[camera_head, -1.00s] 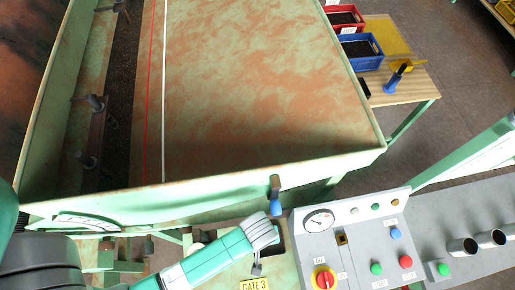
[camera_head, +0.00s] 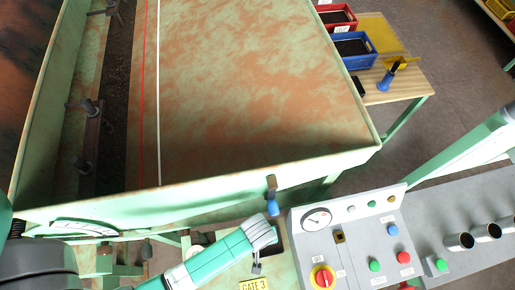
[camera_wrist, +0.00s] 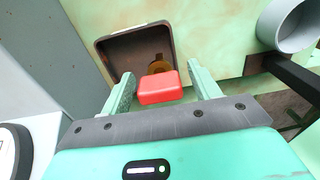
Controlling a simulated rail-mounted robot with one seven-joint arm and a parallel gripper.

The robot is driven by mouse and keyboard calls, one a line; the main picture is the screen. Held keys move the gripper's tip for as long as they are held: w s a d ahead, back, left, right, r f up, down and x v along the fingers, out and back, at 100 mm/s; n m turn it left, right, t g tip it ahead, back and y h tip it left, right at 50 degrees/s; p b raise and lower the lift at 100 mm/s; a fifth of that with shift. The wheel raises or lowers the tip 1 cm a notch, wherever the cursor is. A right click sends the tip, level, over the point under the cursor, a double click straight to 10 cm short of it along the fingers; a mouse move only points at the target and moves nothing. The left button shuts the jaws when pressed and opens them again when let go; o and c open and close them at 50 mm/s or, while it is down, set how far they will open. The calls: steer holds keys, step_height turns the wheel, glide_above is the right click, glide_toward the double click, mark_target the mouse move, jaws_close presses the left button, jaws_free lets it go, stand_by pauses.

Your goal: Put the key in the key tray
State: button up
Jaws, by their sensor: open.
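The key shows in the wrist view as a red block-like head (camera_wrist: 158,88) with a brass-coloured part behind it. It is between the spread fingers of my gripper (camera_wrist: 160,85), with a visible gap on the right and a narrow one on the left. The brass part is within the dark square tray (camera_wrist: 112,50), and the red head is at its near edge. I cannot tell whether the key rests on the tray floor. In the head view my gripper (camera_head: 266,236) is over the tray (camera_head: 279,243), and the key is hidden.
A grey control panel (camera_head: 350,225) with a gauge, buttons and a red rotary switch stands just right of my gripper. A blue-handled lever (camera_head: 272,205) is close above it. A large green trough (camera_head: 250,185) lies behind. A grey pipe end (camera_wrist: 288,22) is at upper right.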

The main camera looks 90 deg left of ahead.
step_height(320, 180, up, 12)
steer(key=shift+r, duration=0.1)
stand_by(0.5)
steer(key=w+a+r+m+t+y, duration=0.3)
steer(key=w+r+m+t, duration=0.35)
steer(key=w+r, duration=1.15)
steer(key=w+d+r+m+t, duration=0.2)
steer(key=w+r+m+t, duration=0.15)
steer(key=w+r, duration=0.35)
steer(key=w+d+r+m+t, duration=0.2)
steer(key=w+d+r+t, duration=0.15)
steer(key=r, duration=0.55)
steer(key=s+d+r+m+t+h, duration=0.1)
steer(key=d+r+m+t, duration=0.2)
steer(key=r, duration=0.8)
steer(key=s+d+r+m+t, duration=0.1)
steer(key=d+r+t, duration=0.3)
steer(key=r, duration=0.7)
steer(key=s+d+r+m+t+h+p, duration=0.1)
steer(key=d+r+m+t, duration=0.3)
steer(key=r, duration=0.6)
steer(key=shift+s+d+r+m+h, duration=0.3)
steer(key=shift+s+d+r, duration=0.15)
steer(key=shift+d, duration=0.2)
